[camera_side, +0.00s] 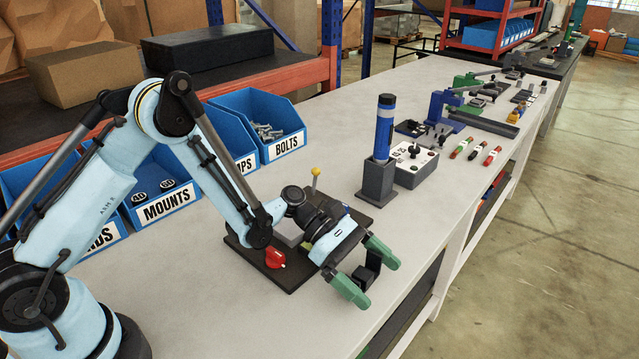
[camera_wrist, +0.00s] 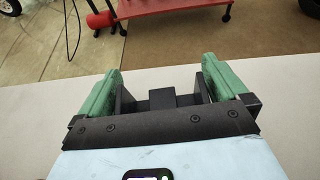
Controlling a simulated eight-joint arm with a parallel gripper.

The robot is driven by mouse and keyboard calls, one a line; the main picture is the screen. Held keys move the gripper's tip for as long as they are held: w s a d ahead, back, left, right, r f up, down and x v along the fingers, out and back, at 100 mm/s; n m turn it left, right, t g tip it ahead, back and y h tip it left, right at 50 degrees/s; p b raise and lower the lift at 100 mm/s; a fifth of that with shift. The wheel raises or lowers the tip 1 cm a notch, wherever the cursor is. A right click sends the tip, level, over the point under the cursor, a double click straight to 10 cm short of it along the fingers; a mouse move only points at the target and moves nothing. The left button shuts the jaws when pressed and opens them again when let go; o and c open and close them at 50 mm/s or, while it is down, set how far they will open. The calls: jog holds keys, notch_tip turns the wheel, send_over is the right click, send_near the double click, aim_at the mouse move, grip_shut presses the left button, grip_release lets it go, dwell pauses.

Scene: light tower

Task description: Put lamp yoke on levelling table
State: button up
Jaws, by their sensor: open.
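The lamp yoke (camera_side: 368,271) is a small black bracket standing on the light bench top. My gripper (camera_side: 378,284) has green fingers, one on each side of the yoke, and is open. In the wrist view, the dark yoke (camera_wrist: 161,98) shows between the two fingers of my gripper (camera_wrist: 160,70), its lower part hidden by the gripper body. I cannot tell whether either finger touches it. What looks like the levelling table is the dark plate (camera_side: 246,240) with a grey block, red knob and yellow-topped post, partly hidden under my wrist.
A blue torch-like cylinder (camera_side: 385,128) stands in a grey holder (camera_side: 377,182) behind my gripper. Blue bins, including BOLTS (camera_side: 284,147) and MOUNTS (camera_side: 164,203), line the bench's back. The bench front near the gripper is clear.

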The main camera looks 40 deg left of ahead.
jog(key=c, duration=1.1)
jog(key=shift+o, duration=0.2)
jog(key=shift+r, duration=0.1)
